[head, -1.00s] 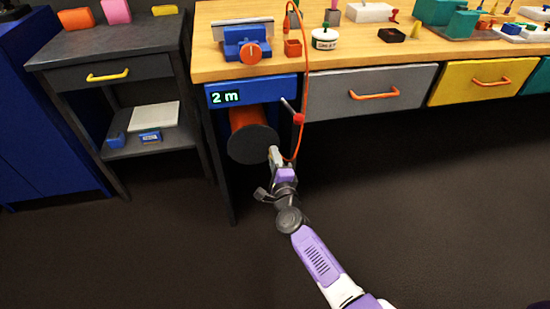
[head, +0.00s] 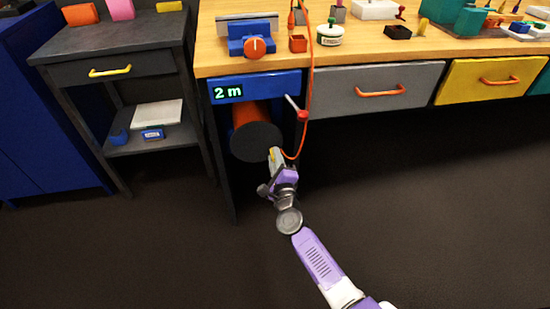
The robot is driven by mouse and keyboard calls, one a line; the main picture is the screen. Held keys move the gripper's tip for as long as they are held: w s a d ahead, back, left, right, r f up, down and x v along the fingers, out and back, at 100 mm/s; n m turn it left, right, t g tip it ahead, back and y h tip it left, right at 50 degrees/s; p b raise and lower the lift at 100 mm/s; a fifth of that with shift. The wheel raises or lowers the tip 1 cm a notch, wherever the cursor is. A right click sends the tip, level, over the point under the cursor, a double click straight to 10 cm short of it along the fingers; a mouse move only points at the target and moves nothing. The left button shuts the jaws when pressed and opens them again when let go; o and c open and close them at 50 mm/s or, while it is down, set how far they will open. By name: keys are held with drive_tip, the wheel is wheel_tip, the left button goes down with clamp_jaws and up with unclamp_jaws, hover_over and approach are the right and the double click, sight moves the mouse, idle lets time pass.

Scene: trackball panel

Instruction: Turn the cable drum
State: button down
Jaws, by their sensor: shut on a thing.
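The cable drum (head: 256,141) hangs under the left end of the workbench. It has a dark round end disc facing me and an orange body behind it. A blue panel above it has a display (head: 227,92) reading "2 m". My gripper (head: 275,155) is at the lower right edge of the disc, shut on the drum there. The fingertips are small and partly hidden, so the exact contact is hard to see. An orange cable (head: 309,85) hangs down from the bench top to the right of the drum.
A lever with a red knob (head: 302,115) sticks out just right of the drum. A grey drawer (head: 340,97) is further right. A dark side table (head: 60,57) stands to the left. The floor in front is clear.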

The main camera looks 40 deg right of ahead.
drive_tip(key=c, duration=1.3)
unclamp_jaws()
drive_tip(key=p+v, duration=0.2)
drive_tip(key=v, duration=0.6)
drive_tip(key=shift+w, duration=0.1)
